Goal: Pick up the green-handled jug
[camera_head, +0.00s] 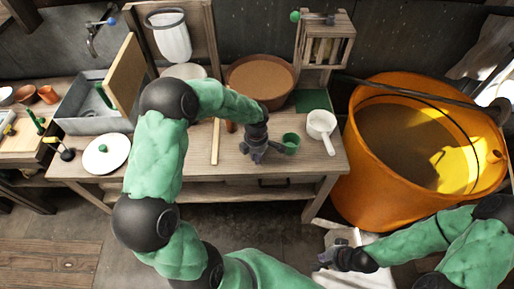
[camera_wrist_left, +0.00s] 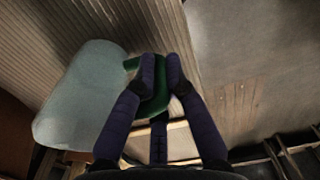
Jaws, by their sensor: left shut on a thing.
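The jug (camera_wrist_left: 85,100) shows in the left wrist view as a pale, rounded body left of my fingers. Its green handle (camera_wrist_left: 152,98) lies between the two fingertips of my left gripper (camera_wrist_left: 160,75), which is shut on it. The fingers hide part of the handle. I cannot tell if the jug touches the bench. My right gripper (camera_head: 326,261) is low, in front of the orange vat, apart from the jug; its fingers are unclear.
A white long-handled pan (camera_head: 321,124) stands close right of the jug. A brown basin (camera_head: 260,79) is behind on the workbench (camera_head: 205,147). A wooden stick (camera_head: 215,141) lies left of my left gripper. The large orange vat (camera_head: 362,160) stands right of the bench.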

